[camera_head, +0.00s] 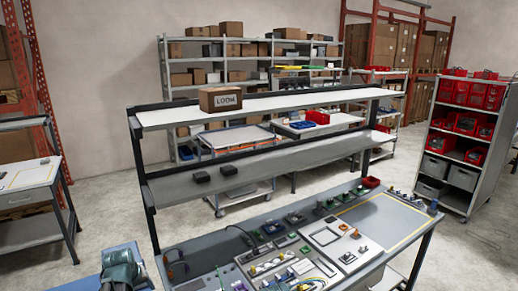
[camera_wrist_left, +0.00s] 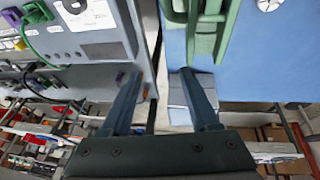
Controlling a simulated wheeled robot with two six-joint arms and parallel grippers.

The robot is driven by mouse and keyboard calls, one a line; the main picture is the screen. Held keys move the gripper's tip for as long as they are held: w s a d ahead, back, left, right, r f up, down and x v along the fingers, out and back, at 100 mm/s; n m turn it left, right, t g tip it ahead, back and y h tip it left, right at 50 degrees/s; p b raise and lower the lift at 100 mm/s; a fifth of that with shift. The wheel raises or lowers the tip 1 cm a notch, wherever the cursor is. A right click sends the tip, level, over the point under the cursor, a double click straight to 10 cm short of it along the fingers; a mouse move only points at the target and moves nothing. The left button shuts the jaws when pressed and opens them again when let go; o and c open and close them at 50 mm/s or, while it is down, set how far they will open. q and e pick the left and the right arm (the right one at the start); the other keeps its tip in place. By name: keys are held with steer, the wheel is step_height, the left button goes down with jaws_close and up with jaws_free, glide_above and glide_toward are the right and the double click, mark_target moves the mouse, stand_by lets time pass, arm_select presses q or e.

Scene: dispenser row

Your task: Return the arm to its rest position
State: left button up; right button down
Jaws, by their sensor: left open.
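My left gripper (camera_wrist_left: 163,74) shows in the left wrist view, its two dark fingers spread apart with nothing between them. Beyond the fingertips lie a blue surface (camera_wrist_left: 262,70) at the right and the grey workbench (camera_wrist_left: 100,76) at the left, with a gap between them. A green object (camera_wrist_left: 208,28) lies on the blue surface at the top of that view, apart from the fingers. In the head view a dark green object (camera_head: 119,268) stands on a blue top (camera_head: 80,285) at the bottom left. I see neither gripper in the head view.
The grey workbench (camera_head: 210,257) carries several small parts and boards. Above it are two shelves, the upper one with a LOOM box (camera_head: 221,99). A cart with red bins (camera_head: 478,95) stands at the right and a small table (camera_head: 28,175) at the left. Bare floor lies between.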

arm_select(q)
steer(key=s+d+f+m+b, duration=0.1)
steer(key=s+d+f, duration=0.1)
steer(key=d, duration=0.3)
steer(key=s+d+f+m+g+b, duration=0.1)
steer(key=d+f+m+b, duration=0.1)
steer(key=d, duration=0.4)
steer(key=s+d+f+m+g+b, duration=0.1)
steer(key=s+d+f, duration=0.1)
steer(key=d, duration=0.4)
steer(key=shift+s+d+h+b, duration=0.1)
steer(key=shift+s+h+b, duration=0.2)
steer(key=shift+h+b, duration=0.1)
steer(key=s+d+f+m+g+y+b, duration=0.1)
steer(key=s+d+f+m+g+b, duration=0.2)
steer(key=s+d, duration=1)
step_height(320, 180, down, 2)
steer(key=d+m+b, duration=0.1)
steer(key=m+b, duration=0.1)
steer(key=m, duration=0.1)
steer(key=shift+s+d+f, duration=0.15)
steer(key=shift+d+f, duration=0.1)
steer(key=shift+d, duration=0.05)
